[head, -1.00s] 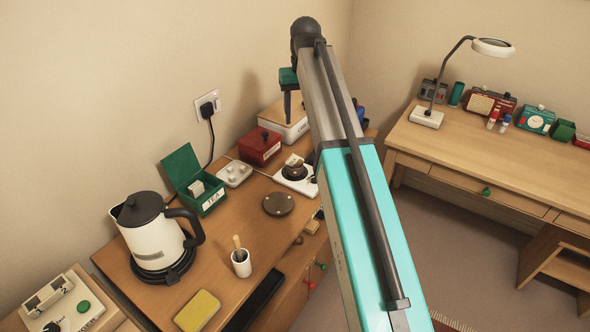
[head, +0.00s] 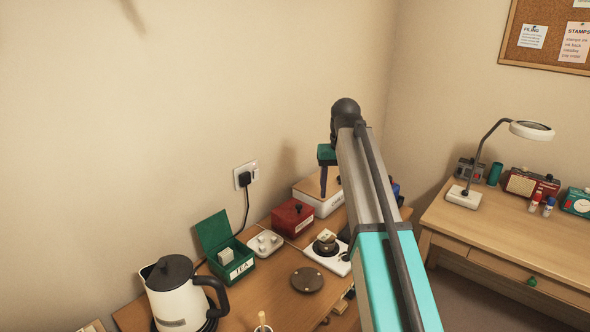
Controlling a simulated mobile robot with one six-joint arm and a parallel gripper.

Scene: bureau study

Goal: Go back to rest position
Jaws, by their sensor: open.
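My arm reaches up and away over the wooden side desk (head: 262,290). My gripper (head: 324,188) hangs from its far end, seen from the side as a green block with a dark finger below. It is open, and I see nothing held in it. It shows in front of a white box with a wooden lid (head: 318,200) at the desk's far end. I cannot tell how high it is above that box. Part of the desk's far end is hidden behind my arm.
On the desk stand a white kettle (head: 178,302), an open green tea box (head: 235,262), a red box (head: 293,219), a white device with a dark disc (head: 327,252) and a round brown disc (head: 307,280). A second desk (head: 510,240) with a lamp (head: 530,130) is at right.

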